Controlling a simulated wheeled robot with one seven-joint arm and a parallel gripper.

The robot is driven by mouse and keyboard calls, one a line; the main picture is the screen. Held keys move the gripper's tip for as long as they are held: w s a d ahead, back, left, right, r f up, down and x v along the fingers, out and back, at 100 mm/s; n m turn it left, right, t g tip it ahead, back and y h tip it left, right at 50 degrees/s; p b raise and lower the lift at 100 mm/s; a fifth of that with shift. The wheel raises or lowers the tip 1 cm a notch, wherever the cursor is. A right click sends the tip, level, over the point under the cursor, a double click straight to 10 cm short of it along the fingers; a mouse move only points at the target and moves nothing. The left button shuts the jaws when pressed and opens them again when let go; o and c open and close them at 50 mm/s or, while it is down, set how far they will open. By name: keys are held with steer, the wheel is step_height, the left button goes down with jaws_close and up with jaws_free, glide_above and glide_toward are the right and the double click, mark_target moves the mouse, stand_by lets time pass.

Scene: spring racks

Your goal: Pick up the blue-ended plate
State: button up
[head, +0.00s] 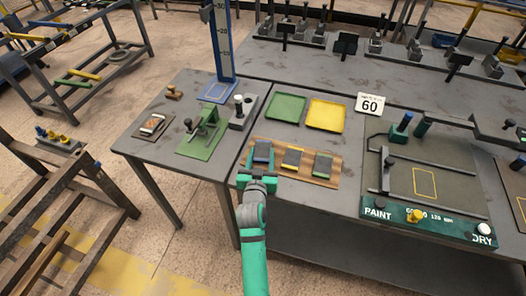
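The blue-ended plate (262,150) is a small dark plate on a wooden board (306,181), leftmost of three similar plates. My green gripper (259,163) is at the near end of this plate, over the board's left part. Its fingers look spread, one toward each side of the plate. The gripper hides the plate's near end, and I cannot tell whether the fingers touch it. The yellow-ended plate (292,158) and the green-ended plate (323,166) lie to its right on the same board.
A green tray (286,108) and a yellow tray (326,116) lie behind the board. A sign reading 60 (370,104) stands near them. A paint-and-dry station (425,185) is to the right. A green-based clamp tool (203,135) and blue upright gauge (222,45) are at left.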

steer(key=shift+r, duration=0.1)
jaws_close()
steer(key=shift+r, duration=0.1)
